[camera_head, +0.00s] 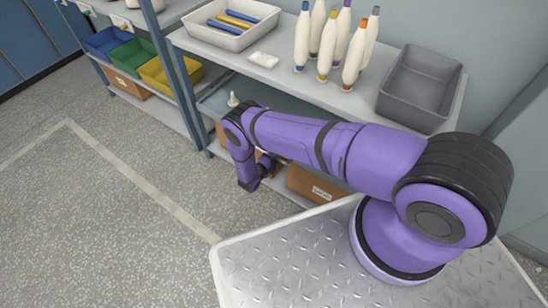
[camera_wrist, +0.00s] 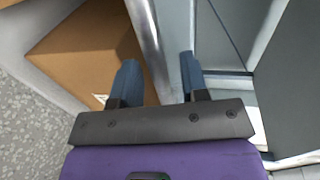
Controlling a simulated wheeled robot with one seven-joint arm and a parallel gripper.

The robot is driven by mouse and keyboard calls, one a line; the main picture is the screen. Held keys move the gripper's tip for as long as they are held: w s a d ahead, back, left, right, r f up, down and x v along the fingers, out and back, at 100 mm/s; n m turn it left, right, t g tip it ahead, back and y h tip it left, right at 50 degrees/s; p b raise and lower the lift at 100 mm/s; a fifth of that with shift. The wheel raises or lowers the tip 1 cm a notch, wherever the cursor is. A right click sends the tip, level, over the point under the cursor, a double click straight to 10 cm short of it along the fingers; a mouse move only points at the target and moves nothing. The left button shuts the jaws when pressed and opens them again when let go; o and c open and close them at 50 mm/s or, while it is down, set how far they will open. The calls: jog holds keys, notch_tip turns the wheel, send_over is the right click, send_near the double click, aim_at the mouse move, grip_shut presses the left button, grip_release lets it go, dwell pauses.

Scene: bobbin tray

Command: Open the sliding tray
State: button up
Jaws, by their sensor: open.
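A grey metal bar (camera_wrist: 147,35) runs up the picture and lies between the fingers in view. I cannot tell whether it is the tray's front or handle, or whether the fingers touch it. In the head view, my arm's end is low in front of the shelf, its fingertips unclear.
A cardboard box (camera_wrist: 82,50) is close left of the fingers. In the head view, several bobbins (camera_head: 327,45), a white bin (camera_head: 245,37) and a grey bin (camera_head: 420,88) stand on the top shelf. A blue-grey post (camera_head: 187,95) is near my arm. Open floor (camera_head: 105,210) lies left.

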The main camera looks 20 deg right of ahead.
jog(key=shift+w+d, duration=0.2)
jog(key=shift+d, duration=0.1)
grip_shut()
jog(key=shift+s+a, duration=0.1)
jog(key=f+v, duration=0.3)
jog(key=v, duration=1.1)
jog(key=a+f+v, duration=0.1)
jog(key=f+v, duration=0.2)
jog(key=v, duration=1.1)
jog(key=shift+s, duration=0.35)
jog(key=shift+a, duration=0.15)
grip_release()
